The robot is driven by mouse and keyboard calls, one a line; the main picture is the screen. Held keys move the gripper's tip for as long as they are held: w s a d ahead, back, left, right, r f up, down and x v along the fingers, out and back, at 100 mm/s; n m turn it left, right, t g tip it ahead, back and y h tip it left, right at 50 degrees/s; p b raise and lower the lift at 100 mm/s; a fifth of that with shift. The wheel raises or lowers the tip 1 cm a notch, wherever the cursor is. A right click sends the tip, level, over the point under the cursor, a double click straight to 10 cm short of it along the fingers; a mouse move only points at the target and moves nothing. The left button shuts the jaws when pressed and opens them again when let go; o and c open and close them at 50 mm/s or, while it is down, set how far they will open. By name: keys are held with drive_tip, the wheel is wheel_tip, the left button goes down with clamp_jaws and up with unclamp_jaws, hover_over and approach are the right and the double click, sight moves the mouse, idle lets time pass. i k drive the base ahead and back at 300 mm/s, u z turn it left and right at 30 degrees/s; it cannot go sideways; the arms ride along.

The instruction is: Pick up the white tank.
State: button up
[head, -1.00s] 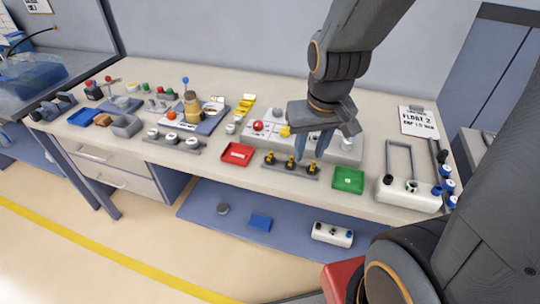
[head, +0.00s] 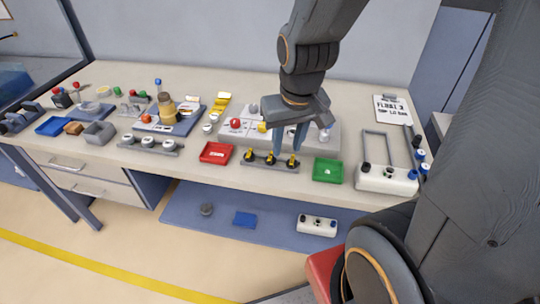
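Two white box-shaped bodies could be the white tank, and I cannot tell which is meant.
A green tray (head: 328,170), a red tray (head: 216,152) and a rack with yellow-and-black fittings (head: 270,161) line the bench front. Blue-capped items (head: 421,155) stand at the right. A blue block (head: 245,219) lies on the low shelf (head: 190,230), which has free room.

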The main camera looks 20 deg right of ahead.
sight(387, 180)
drive_tip(key=z, duration=1.5)
